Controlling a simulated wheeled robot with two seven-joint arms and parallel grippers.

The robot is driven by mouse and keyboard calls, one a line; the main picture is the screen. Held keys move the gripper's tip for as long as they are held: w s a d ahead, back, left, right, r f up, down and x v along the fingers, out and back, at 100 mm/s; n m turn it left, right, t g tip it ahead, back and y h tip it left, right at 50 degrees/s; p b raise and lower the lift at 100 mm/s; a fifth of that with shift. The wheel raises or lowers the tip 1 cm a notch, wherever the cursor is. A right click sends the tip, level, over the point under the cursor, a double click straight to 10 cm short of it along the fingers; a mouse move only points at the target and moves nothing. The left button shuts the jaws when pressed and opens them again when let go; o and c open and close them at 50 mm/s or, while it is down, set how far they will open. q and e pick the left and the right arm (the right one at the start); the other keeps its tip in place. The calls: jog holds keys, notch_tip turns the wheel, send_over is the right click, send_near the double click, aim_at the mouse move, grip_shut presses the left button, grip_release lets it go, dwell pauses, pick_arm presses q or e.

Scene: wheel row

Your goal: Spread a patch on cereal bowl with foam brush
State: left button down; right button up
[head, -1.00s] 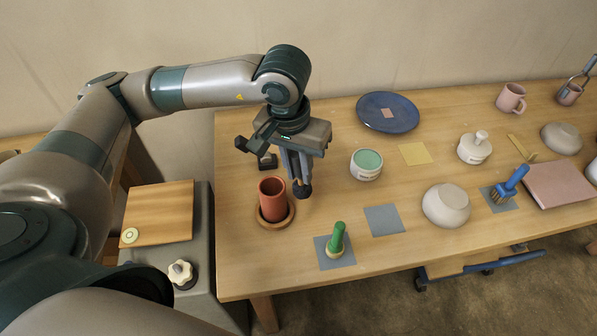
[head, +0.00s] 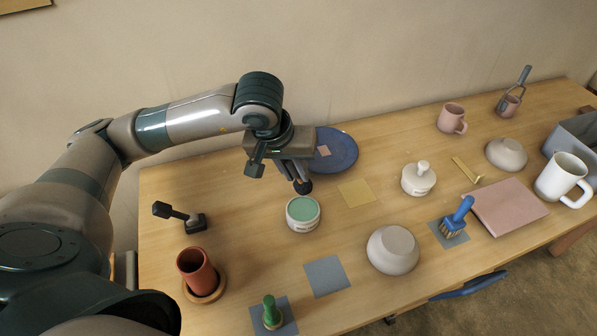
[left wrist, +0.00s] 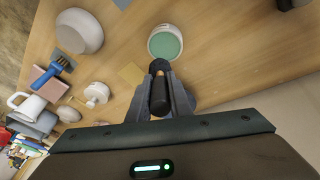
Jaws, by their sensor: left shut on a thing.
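My left gripper (head: 292,172) is shut on a dark, round-tipped tool (head: 303,187), apparently the foam brush, pointing down. In the left wrist view the tool (left wrist: 159,88) sits between the fingers, its tip near a white jar (left wrist: 165,42) filled with green. In the head view the jar (head: 303,213) stands just below the tip, which looks apart from it. A pale grey upturned bowl (head: 392,250) is right of the jar, and a similar bowl (head: 506,154) lies farther right. I cannot tell which is the cereal bowl. My right gripper is not in view.
A terracotta pot (head: 196,270) and a black tool on a block (head: 196,223) stand at left. A blue plate (head: 340,150) is behind the jar. Green-handled (head: 270,312) and blue (head: 459,214) brushes stand in front. A white mug (head: 562,180) stands right.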

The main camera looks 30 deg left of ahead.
aim_at(296, 188)
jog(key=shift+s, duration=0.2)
pick_arm(q)
jog(key=shift+f, duration=0.15)
jog(key=shift+f+b, duration=0.4)
jog(key=shift+f, duration=2.5)
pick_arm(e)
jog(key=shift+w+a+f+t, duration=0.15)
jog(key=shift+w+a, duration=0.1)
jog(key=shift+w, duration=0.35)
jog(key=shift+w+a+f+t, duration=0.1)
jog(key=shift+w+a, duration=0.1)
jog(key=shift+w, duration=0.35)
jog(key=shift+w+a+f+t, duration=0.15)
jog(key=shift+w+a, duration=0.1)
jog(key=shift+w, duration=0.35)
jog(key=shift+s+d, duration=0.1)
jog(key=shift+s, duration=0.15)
pick_arm(q)
jog(key=shift+b, duration=0.3)
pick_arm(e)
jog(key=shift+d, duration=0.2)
pick_arm(q)
jog(key=shift+f, duration=0.15)
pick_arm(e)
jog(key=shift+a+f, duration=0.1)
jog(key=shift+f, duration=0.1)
